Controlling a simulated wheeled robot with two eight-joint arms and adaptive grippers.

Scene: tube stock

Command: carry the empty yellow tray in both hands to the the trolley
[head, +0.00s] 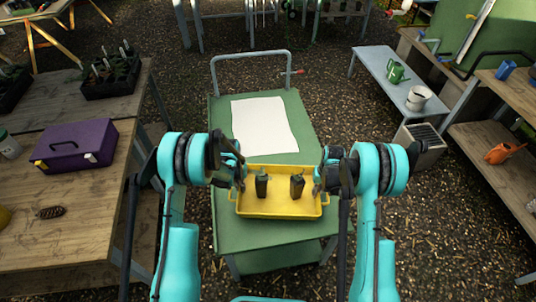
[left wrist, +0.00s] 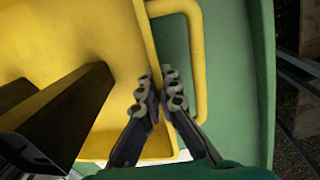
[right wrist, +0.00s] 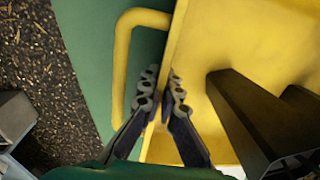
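The yellow tray (head: 280,208) is over the near part of the green trolley top (head: 232,228); I cannot tell whether it touches it. Two dark objects (head: 262,186) (head: 297,187) show within the tray's outline, so it does not look empty; what they are is unclear. My left gripper (left wrist: 158,84) is closed across the tray's wall beside its looped handle (left wrist: 201,60), one finger on each side. My right gripper (right wrist: 163,84) is closed across the opposite wall beside the other handle (right wrist: 119,60). Arms partly hide the tray ends in the head view.
A white sheet (head: 264,125) lies on the trolley's far part, before its push bar (head: 250,55). A wooden bench (head: 75,215) with a purple toolbox (head: 76,146) stands left. A grey bench (head: 375,62) and wooden shelves (head: 495,165) stand right. Gravel (head: 440,225) is open at lower right.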

